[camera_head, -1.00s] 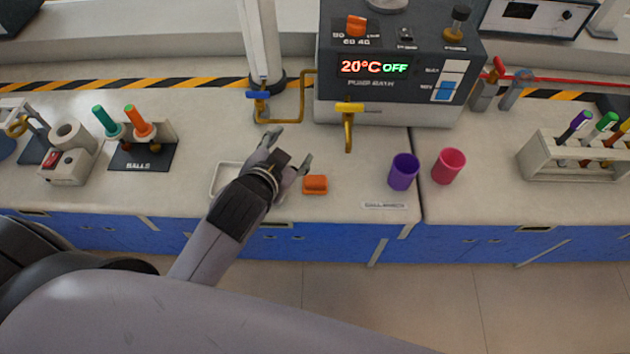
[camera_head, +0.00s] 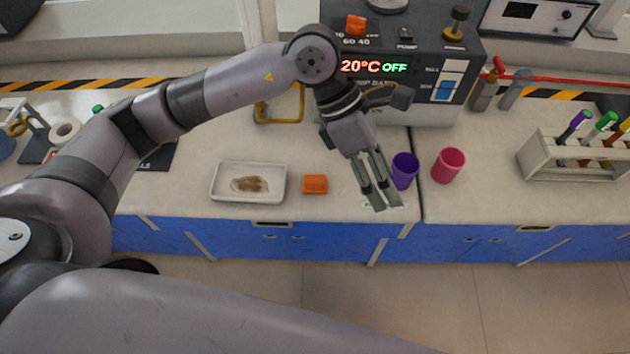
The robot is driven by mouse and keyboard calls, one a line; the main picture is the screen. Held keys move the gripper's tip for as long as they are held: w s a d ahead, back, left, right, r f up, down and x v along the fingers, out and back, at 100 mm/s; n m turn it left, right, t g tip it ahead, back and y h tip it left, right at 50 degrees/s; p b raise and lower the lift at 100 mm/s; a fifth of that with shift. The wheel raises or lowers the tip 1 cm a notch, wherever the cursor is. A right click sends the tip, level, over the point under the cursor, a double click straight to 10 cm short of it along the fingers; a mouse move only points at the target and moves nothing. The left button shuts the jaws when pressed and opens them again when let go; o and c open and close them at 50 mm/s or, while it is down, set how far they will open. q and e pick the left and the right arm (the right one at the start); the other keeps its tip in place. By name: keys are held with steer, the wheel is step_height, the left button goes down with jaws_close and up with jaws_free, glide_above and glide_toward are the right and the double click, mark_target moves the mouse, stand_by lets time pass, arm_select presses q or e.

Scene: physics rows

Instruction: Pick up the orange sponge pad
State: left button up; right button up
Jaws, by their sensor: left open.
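The orange sponge pad (camera_head: 315,184) lies flat on the white bench top, just right of a white tray. It is fully in view and nothing touches it. My left gripper (camera_head: 381,205) is open and empty, pointing down toward the bench front, to the right of the sponge and apart from it. Its fingers show close to the purple cup. My right gripper is not in view.
The white tray (camera_head: 216,184) has a brown stain in it. A purple cup (camera_head: 405,169) and a pink cup (camera_head: 449,164) stand right of my gripper. The pump bath (camera_head: 420,103) stands behind. A tube rack (camera_head: 545,160) is at right.

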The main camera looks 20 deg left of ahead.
mark_target(312, 179)
arm_select(q)
steer(key=w+a+t+y, duration=0.1)
steer(key=w+a+y, duration=0.25)
steer(key=a, duration=0.35)
steer(key=w+a+t+y, duration=0.1)
steer(key=w+a+y, duration=0.25)
steer(key=a, duration=0.35)
steer(key=shift+n, duration=0.3)
steer(key=f+p, duration=0.1)
steer(key=f, duration=0.5)
steer(key=f+p, duration=0.2)
steer(key=f, duration=0.4)
steer(key=shift+s+a+f, duration=0.1)
steer(key=shift+s+f, duration=0.1)
steer(key=shift+f, duration=0.2)
step_height(312, 179, down, 5)
steer(key=shift+r+p, duration=0.1)
steer(key=shift+p, duration=0.95)
steer(key=shift+f, duration=0.25)
steer(key=shift+c, duration=0.4)
steer(key=c, duration=1)
